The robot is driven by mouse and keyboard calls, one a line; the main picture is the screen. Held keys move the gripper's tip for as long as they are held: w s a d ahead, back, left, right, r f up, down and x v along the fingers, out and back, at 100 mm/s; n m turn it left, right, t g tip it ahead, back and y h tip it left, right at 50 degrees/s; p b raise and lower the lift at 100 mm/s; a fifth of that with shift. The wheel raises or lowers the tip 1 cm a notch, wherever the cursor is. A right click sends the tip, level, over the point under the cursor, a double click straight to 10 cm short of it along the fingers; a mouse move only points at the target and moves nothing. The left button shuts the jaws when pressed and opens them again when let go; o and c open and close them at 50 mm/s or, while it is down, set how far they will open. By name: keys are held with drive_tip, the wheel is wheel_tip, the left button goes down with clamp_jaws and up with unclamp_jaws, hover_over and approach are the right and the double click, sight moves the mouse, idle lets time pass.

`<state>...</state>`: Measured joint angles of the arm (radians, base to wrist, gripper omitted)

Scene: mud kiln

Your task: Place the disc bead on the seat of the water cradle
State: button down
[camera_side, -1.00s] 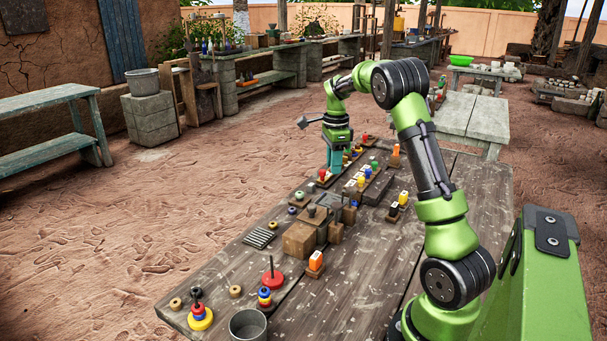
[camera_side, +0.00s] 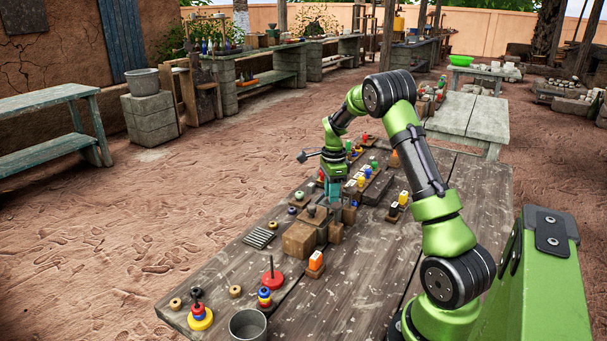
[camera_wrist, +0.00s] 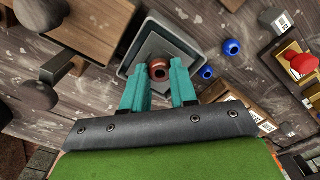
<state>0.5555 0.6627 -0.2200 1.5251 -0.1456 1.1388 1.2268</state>
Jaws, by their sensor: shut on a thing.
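My gripper (camera_side: 333,196), with teal fingers, is low over the middle of the table. In the wrist view its fingertips (camera_wrist: 160,70) are closed on a small reddish-brown disc bead (camera_wrist: 159,71) with a dark hole. Behind the bead is a grey, square, stepped piece (camera_wrist: 131,71), which looks like the water cradle. The bead overlaps its middle in this view. I cannot tell whether the bead touches it or hangs above it. In the side view the fingers hide the bead and part of the grey piece.
A wooden block (camera_side: 299,240) stands close in front of the gripper. In the wrist view a wooden block (camera_wrist: 88,28) and a dark knob (camera_wrist: 36,96) lie left, and blue beads (camera_wrist: 232,46) and a red knob (camera_wrist: 303,63) right. A ring stack (camera_side: 200,317) stands at the near end.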

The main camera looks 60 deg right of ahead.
drive_tip(key=c, duration=0.9)
unclamp_jaws()
drive_tip(key=shift+f, duration=0.15)
wheel_tip(320, 180, up, 12)
drive_tip(key=a+r+n+t, duration=0.2)
drive_tip(key=a+r+n, duration=0.3)
drive_tip(key=a, duration=0.4)
drive_tip(key=s+a+r+n+t+y, duration=0.1)
drive_tip(key=s+a+r+n+t, duration=0.15)
drive_tip(key=a+n, duration=0.45)
drive_tip(key=s+a+r+n+t, duration=0.1)
drive_tip(key=s+a+r+n, duration=0.2)
drive_tip(key=a, duration=0.8)
drive_tip(key=s+a+f+n, duration=0.1)
drive_tip(key=s+a+n, duration=0.1)
drive_tip(key=s+a+f+n+t, duration=0.1)
drive_tip(key=s+a+n, duration=0.2)
drive_tip(key=s+a+f+n+y, duration=0.1)
drive_tip(key=s+a+f+n, duration=0.1)
drive_tip(key=n, duration=0.1)
drive_tip(key=shift+s+a+t, duration=0.25)
drive_tip(key=shift+a+t, duration=0.05)
drive_tip(key=shift+t, duration=0.05)
